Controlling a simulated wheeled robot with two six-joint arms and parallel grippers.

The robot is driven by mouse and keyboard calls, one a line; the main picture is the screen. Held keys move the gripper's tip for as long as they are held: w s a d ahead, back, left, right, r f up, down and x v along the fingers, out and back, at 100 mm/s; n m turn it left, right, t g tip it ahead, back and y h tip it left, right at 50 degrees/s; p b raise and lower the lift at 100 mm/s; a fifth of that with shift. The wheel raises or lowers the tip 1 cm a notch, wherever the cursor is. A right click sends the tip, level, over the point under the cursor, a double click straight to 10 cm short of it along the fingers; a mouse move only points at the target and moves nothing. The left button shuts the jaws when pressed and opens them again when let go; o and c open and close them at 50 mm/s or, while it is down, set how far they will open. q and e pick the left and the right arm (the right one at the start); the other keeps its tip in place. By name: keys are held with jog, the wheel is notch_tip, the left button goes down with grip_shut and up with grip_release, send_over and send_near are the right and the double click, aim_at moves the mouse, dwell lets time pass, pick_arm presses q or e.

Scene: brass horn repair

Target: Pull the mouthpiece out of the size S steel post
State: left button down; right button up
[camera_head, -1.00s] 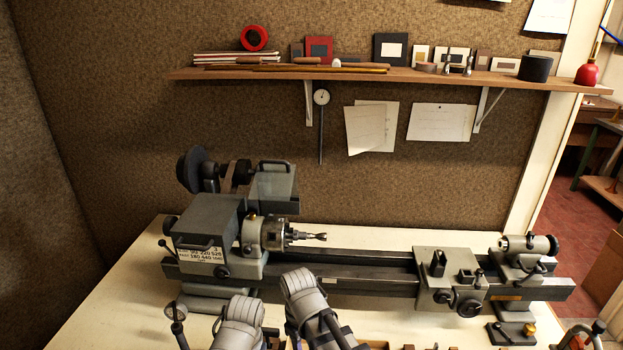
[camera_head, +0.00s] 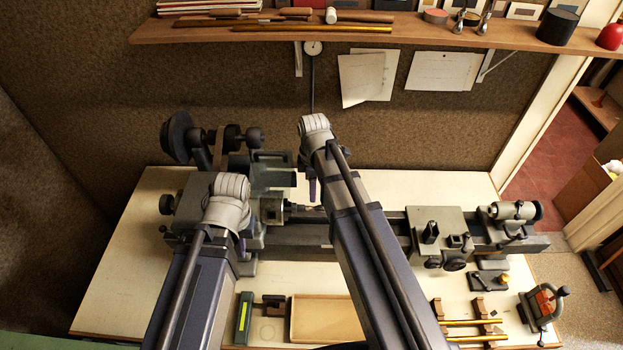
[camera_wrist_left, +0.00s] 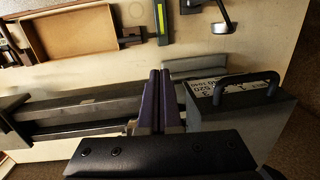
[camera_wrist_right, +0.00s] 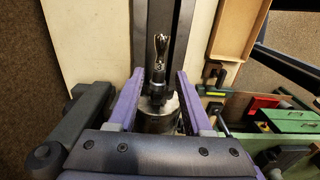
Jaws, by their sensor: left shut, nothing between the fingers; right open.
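The silver mouthpiece (camera_wrist_right: 161,45) sits on a short dark post (camera_wrist_right: 157,76) with a pale letter mark, which stands out of the lathe chuck (camera_wrist_right: 160,118). My right gripper (camera_wrist_right: 158,76) is open, with one finger on each side of the post and a gap to both; the fingers grip nothing. My left gripper (camera_wrist_left: 158,73) is shut and empty, above the lathe near the headstock. Its fingers are mostly hidden behind the arm in the head view.
The lathe bed runs right to a carriage (camera_head: 440,232) and tailstock (camera_head: 512,212). An empty wooden tray (camera_head: 326,338), brass rods (camera_head: 470,323) and a small vise (camera_head: 543,305) lie at the front. A shelf (camera_head: 400,28) hangs above the bench.

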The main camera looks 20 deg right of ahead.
aim_at(311, 209)
jog(key=shift+f, duration=0.1)
notch_tip(311, 209, down, 9)
jog(key=b, duration=0.9)
grip_shut()
dwell(0.9)
jog(key=shift+d, duration=0.15)
dwell(0.4)
jog(key=shift+s+d, duration=0.25)
jog(key=shift+d, duration=0.5)
jog(key=shift+s+d, duration=0.25)
jog(key=shift+d, duration=0.55)
jog(key=shift+s+d, duration=0.25)
jog(key=shift+d, duration=0.5)
